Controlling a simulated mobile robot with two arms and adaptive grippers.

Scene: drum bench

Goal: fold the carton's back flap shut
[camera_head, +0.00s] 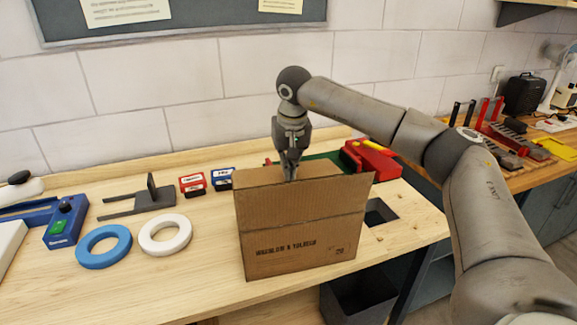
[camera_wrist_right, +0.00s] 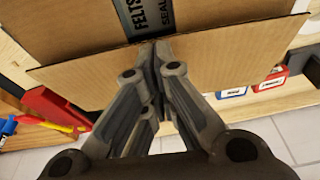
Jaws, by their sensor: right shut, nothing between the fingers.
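The brown cardboard carton (camera_head: 300,240) stands on the bench, with a printed front and a panel standing up along its front top edge. A strip of cardboard, apparently the back flap (camera_head: 258,176), shows behind that panel. My right gripper (camera_head: 290,177) points down at it, shut and empty; its tips are partly hidden in the head view. In the right wrist view the shut fingers (camera_wrist_right: 158,48) lie over the flap (camera_wrist_right: 225,58), and a dark label (camera_wrist_right: 150,15) shows on the cardboard beyond. I cannot tell whether they touch. My left gripper is out of view.
Blue (camera_head: 104,246) and white rings (camera_head: 165,235) lie left of the carton. Small red (camera_head: 193,184) and blue boxes (camera_head: 223,179) stand behind left, a red case (camera_head: 370,159) behind right. A square opening (camera_head: 380,211) is in the bench at right.

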